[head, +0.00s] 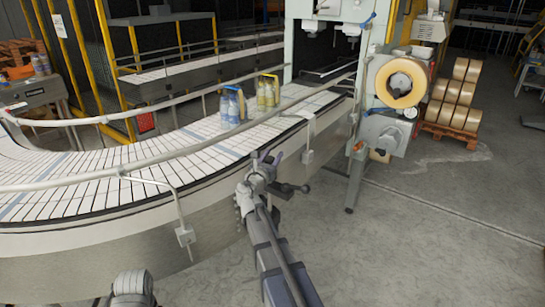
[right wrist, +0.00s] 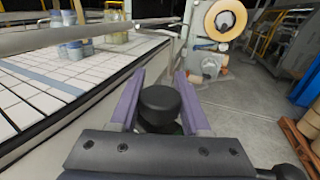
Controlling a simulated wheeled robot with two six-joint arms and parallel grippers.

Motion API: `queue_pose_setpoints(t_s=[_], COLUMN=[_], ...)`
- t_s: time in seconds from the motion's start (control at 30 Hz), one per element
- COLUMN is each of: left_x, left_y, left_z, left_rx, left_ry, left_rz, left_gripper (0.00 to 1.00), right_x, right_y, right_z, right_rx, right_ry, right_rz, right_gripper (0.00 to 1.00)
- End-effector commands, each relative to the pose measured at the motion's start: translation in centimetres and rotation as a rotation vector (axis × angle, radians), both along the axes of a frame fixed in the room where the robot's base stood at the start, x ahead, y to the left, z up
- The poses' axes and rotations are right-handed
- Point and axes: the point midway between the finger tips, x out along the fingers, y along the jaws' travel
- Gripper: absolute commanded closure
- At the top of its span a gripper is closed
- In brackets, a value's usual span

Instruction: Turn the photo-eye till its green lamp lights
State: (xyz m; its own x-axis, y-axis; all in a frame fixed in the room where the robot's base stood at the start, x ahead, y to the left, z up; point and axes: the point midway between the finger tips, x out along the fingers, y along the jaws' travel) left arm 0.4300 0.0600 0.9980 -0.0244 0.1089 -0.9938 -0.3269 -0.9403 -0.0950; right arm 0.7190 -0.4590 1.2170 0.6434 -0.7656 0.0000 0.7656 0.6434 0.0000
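My right gripper (head: 267,157) is at the near side rail of the conveyor, its two purple-grey fingers apart. In the right wrist view (right wrist: 160,78) a black round-topped piece (right wrist: 160,104), which looks like the photo-eye, sits between the fingers. The fingers lie close along both its sides; I cannot tell whether they press on it. A little dark green shows below the black top, but no lit green lamp can be made out. In the head view the gripper hides most of this spot. My left gripper is not in view; only a grey part of my left arm shows at the bottom.
The white slatted conveyor (head: 120,168) curves past with metal guide rails. Blue (head: 232,106) and yellow (head: 268,92) bottle packs stand on it. A machine with a tape roll (head: 401,82) stands at the right, before a pallet of rolls (head: 455,100).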

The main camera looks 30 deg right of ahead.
Motion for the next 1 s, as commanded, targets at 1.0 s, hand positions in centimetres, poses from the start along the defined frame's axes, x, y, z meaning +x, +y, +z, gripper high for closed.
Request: queue_pose_setpoints(t_s=[1.0], left_x=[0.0], left_y=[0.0], left_z=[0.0], left_rx=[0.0], left_ry=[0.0], left_rz=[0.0], left_gripper=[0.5], right_x=[0.46], right_y=[0.57], right_z=[0.0], right_rx=[0.0], right_ry=[0.0], right_rz=[0.329], right_gripper=[1.0])
